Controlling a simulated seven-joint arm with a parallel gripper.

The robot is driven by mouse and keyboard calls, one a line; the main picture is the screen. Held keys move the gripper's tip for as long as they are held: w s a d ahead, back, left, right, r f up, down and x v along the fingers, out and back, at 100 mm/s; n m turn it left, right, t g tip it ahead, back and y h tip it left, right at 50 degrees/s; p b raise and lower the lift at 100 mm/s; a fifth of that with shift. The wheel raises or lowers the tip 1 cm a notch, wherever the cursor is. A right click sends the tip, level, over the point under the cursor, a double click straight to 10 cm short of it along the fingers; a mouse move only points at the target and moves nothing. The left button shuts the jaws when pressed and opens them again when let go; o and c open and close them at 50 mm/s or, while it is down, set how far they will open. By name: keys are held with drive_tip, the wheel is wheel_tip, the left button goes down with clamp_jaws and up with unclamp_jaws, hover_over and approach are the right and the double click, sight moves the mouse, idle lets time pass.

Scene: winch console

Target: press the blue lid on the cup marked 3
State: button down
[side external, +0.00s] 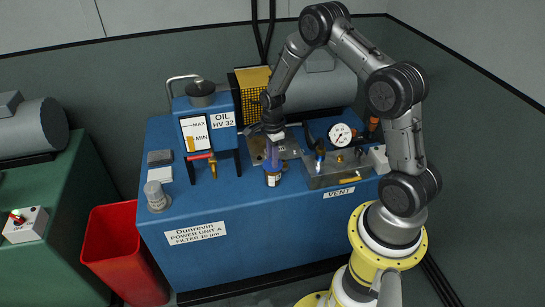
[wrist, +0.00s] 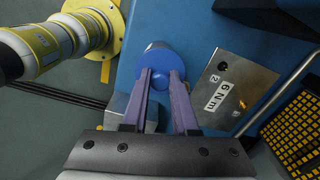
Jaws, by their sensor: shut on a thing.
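My gripper (side external: 273,160) has purple fingers and points down near the front middle of the blue power unit. In the wrist view its fingers (wrist: 160,78) are shut on the small knob of the round blue lid (wrist: 157,52). In the side view a small cup-like container (side external: 272,180) with a pale label stands directly below the fingertips. Its mark is too small to read. The lid is at the container's top, but I cannot tell whether it is seated.
A metal plate marked 6 Nm (wrist: 225,95) lies beside the lid. A metal block with a gauge (side external: 340,135) stands to the right, and an oil tank (side external: 222,119) to the left. A grey-capped container (side external: 156,197) stands at the front left. The front strip between is clear.

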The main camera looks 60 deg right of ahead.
drive_tip(key=shift+f, duration=0.55)
idle(0.4)
drive_tip(key=c, duration=0.6)
unclamp_jaws()
